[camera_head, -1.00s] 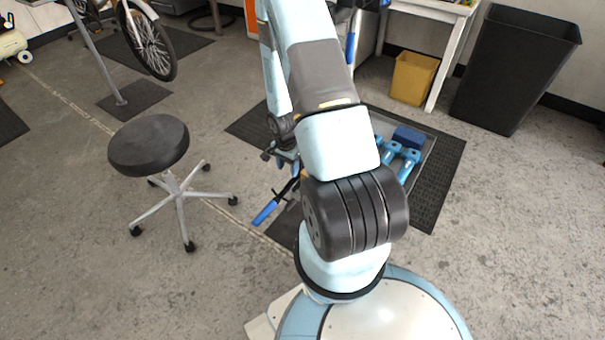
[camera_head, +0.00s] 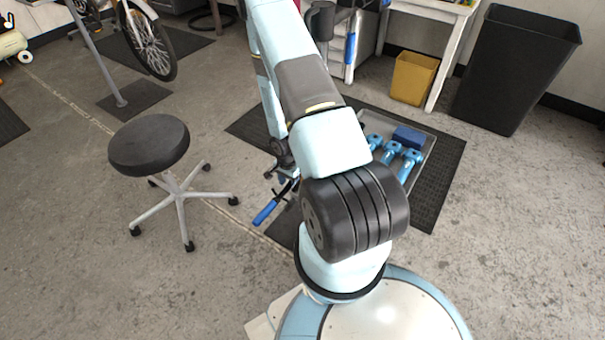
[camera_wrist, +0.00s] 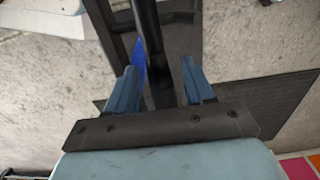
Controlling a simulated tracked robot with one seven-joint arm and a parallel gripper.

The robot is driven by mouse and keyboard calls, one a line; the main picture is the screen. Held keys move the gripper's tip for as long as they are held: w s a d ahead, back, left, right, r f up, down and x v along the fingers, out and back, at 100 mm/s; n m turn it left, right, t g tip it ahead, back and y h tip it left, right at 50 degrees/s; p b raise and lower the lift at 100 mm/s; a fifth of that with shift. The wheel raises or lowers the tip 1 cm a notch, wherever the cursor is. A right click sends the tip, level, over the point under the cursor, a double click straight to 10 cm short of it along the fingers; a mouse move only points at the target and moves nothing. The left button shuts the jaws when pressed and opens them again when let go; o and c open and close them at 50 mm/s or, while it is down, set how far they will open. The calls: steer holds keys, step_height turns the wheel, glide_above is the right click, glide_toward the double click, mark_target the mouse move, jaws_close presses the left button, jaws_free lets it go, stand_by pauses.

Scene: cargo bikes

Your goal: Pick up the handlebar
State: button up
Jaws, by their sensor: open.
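The handlebar is a black tube with a blue grip (camera_head: 265,212), low in front of me, left of my arm in the head view. Much of it is hidden behind my arm there. In the wrist view its dark tube (camera_wrist: 149,45) runs down from the top edge between the two blue fingers, with a patch of blue beside it. My gripper (camera_wrist: 160,80) is open, one finger on each side of the tube. I cannot tell whether either finger touches it. In the head view the gripper is mostly hidden by my arm.
A black stool (camera_head: 149,145) stands to the left. A grey tray (camera_head: 428,150) with blue tools lies on a dark mat (camera_head: 440,190) right of my arm. A yellow bin (camera_head: 413,78) and a tall black bin (camera_head: 515,70) stand behind. Floor at the front left is clear.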

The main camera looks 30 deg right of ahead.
steer(key=shift+f, duration=0.25)
jaws_close()
stand_by(0.3)
